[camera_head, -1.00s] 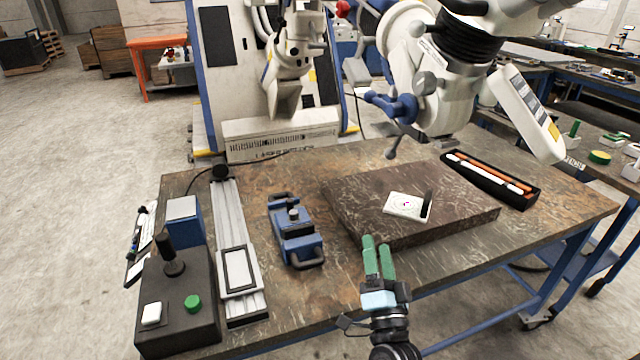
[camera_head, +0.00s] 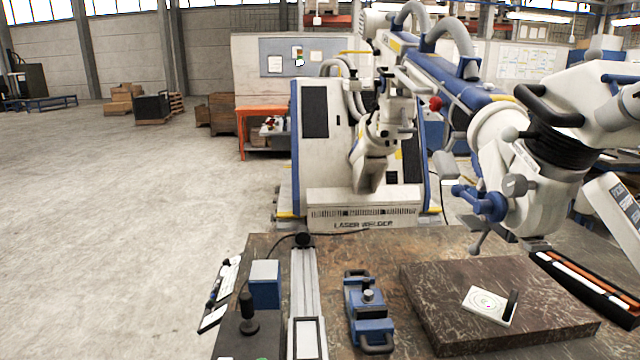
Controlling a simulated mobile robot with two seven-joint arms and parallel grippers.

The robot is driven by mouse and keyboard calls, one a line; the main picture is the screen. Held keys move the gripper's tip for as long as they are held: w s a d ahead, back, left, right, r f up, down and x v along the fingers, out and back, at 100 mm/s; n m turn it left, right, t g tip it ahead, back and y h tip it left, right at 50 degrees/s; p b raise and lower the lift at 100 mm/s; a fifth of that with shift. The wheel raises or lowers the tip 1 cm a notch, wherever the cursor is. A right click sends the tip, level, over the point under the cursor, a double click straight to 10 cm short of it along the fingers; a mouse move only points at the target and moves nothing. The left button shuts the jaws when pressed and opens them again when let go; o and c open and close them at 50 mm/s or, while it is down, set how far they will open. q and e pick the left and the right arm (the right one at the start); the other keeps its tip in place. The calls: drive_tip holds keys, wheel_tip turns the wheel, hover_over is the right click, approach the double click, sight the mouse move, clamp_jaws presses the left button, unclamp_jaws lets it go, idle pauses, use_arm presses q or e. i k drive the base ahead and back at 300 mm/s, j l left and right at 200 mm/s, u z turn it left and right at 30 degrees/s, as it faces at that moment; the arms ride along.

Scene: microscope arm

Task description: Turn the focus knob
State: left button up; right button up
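The white microscope head (camera_head: 535,190) hangs on its arm at the right, above the workbench. A blue knob-like part (camera_head: 488,205) sticks out to the left from its lower side. A grey knob (camera_head: 515,185) sits beside it on the white housing, and a thin grey lever (camera_head: 478,242) points down below. I cannot tell which of these is the focus knob. Nothing touches them. Neither of my grippers shows in this view.
A dark stone slab (camera_head: 440,310) with a small white plate (camera_head: 478,303) lies under the microscope. A black tray (camera_head: 585,285) with orange and white sticks is to its right. A blue clamp-like device (camera_head: 368,320) and a metal rail (camera_head: 304,290) stand left.

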sight(513, 185)
drive_tip(key=l+z, duration=0.3)
drive_tip(key=i+l+z, duration=0.1)
drive_tip(key=l+z, duration=0.2)
drive_tip(key=l, duration=0.25)
drive_tip(key=i+l+z, duration=0.1)
drive_tip(key=l+z, duration=0.15)
drive_tip(key=l, duration=0.15)
